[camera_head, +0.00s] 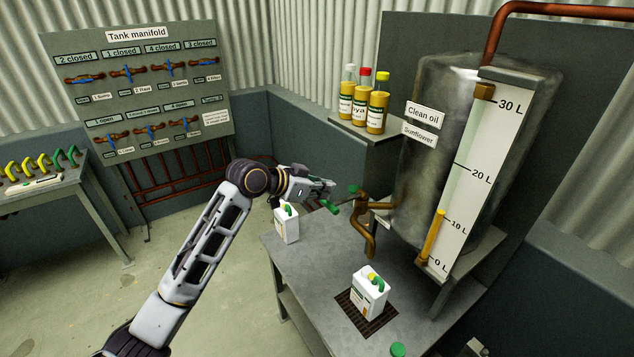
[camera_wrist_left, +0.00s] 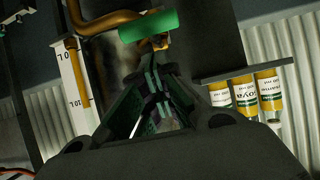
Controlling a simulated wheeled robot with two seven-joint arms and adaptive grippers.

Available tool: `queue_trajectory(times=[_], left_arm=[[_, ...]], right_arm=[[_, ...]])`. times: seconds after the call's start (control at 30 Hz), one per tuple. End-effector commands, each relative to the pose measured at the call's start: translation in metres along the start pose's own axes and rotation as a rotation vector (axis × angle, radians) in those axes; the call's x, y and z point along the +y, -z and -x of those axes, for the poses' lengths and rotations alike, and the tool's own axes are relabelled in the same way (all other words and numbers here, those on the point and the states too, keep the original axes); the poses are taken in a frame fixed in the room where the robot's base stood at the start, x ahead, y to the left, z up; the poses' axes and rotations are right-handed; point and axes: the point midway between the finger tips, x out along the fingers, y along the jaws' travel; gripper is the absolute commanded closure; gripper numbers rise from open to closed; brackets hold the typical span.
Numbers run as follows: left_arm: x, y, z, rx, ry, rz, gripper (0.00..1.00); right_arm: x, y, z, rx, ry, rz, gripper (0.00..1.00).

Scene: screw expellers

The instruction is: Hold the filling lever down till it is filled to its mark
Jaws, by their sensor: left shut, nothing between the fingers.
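The copper tap (camera_head: 366,228) comes out of the clean oil tank (camera_head: 434,130), its spout pointing down. A green lever grip (camera_head: 330,206) shows by the tap, just below my left gripper (camera_head: 332,185). In the left wrist view the green grip (camera_wrist_left: 148,26) lies just beyond my left fingertips (camera_wrist_left: 152,75), which are shut and empty. I cannot tell whether they touch it. A white jug (camera_head: 369,293) with a green handle stands upright on the dark grate (camera_head: 352,317). Its fill level and mark are too small to read. My right gripper is out of view.
A second white jug (camera_head: 287,227) stands at the bench's left edge. A green cap (camera_head: 398,349) lies at the front. Bottles (camera_head: 377,106) stand on a shelf by the tank. A tank manifold board (camera_head: 170,90) is behind.

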Motion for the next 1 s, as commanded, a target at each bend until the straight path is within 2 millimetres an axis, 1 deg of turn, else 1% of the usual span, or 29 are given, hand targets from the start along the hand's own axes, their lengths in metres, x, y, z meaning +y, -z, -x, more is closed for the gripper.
queue_trajectory(times=[0.1, 0.3, 0.77, 1.0], left_arm=[[0.001, -0.008, -0.008, -0.001, -0.002, 0.002, 1.0], [0.001, -0.015, -0.015, 0.0, -0.002, 0.001, 1.0], [0.001, -0.017, -0.016, 0.003, -0.001, 0.0, 1.0], [0.0, -0.025, -0.018, 0.036, -0.001, -0.001, 1.0]], right_arm=[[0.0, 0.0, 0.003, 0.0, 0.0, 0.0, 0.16], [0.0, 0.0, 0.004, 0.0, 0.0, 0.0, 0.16], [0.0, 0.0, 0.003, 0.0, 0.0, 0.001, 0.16], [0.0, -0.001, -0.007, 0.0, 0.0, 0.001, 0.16]])
